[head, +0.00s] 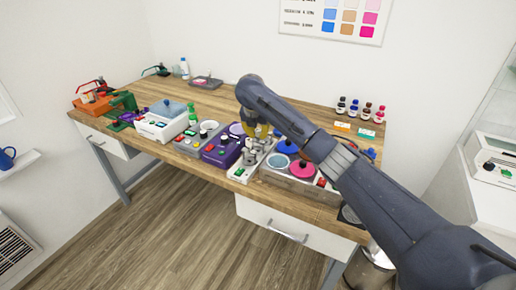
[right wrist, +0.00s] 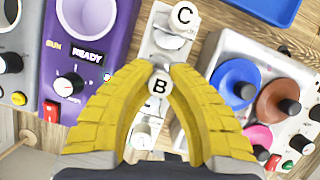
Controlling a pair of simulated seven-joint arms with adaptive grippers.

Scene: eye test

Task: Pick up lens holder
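In the head view, my right gripper (head: 258,131) reaches down over a narrow pale rail (head: 238,173) carrying small metal holders. In the right wrist view, its two yellow fingers (right wrist: 162,68) close in on a holder with a round white label B (right wrist: 159,86). The fingers lie right against both sides of it, and they hide most of its body. A second holder, labelled C (right wrist: 182,16), stands farther up the same rail (right wrist: 139,146). I cannot tell which labelled holder is the one the task names. My left gripper is not in view.
A purple box (head: 222,152) with a READY display stands close on the left of the rail. A grey unit with blue and pink discs (head: 303,170) stands close on its right. Small bottles (head: 354,108) stand farther back. The wooden table (head: 228,97) is clearer behind the devices.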

